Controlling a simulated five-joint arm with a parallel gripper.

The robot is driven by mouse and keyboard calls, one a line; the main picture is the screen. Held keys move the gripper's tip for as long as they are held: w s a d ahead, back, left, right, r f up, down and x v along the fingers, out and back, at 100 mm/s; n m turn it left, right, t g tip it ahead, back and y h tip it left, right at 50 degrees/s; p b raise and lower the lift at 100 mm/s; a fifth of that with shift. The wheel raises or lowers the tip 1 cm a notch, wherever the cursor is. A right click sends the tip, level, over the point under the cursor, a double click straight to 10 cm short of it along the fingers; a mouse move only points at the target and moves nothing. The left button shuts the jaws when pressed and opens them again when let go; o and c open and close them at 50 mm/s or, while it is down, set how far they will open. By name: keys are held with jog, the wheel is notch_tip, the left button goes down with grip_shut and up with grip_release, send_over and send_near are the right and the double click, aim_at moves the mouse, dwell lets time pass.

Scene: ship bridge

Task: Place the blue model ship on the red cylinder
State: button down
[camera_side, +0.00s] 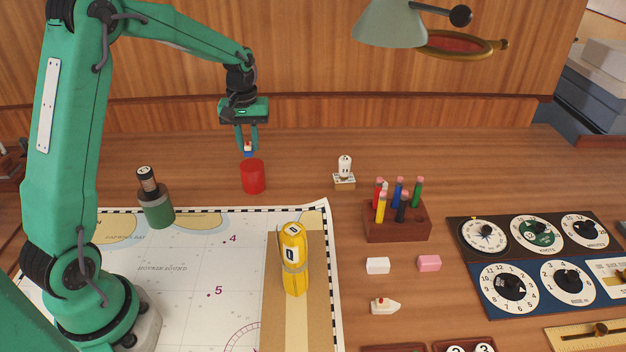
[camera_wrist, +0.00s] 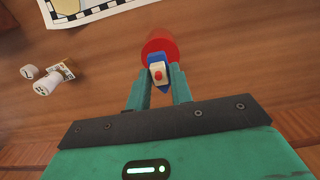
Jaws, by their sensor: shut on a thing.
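The blue model ship (camera_wrist: 157,60) has a blue hull, a white cabin and a red top. My gripper (camera_wrist: 160,88) is shut on it, with one finger on each side. In the side view the ship (camera_side: 248,153) shows small between the fingertips of my gripper (camera_side: 247,148), directly above the red cylinder (camera_side: 253,178). The red cylinder stands upright on the wooden desk. In the wrist view the red cylinder (camera_wrist: 158,43) shows behind the ship, which hides part of it. I cannot tell whether the ship touches the cylinder's top.
A small white figure (camera_side: 345,174) stands right of the cylinder. Desk around the cylinder is clear.

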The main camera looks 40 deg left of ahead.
aim_at(250, 154)
jog(key=shift+f, duration=2)
jog(key=shift+f, duration=0.15)
jog(key=c, duration=1.2)
grip_release()
jog(key=shift+c, duration=0.2)
notch_tip(250, 154, up, 12)
jog(key=shift+r, duration=0.15)
jog(key=shift+s, duration=0.1)
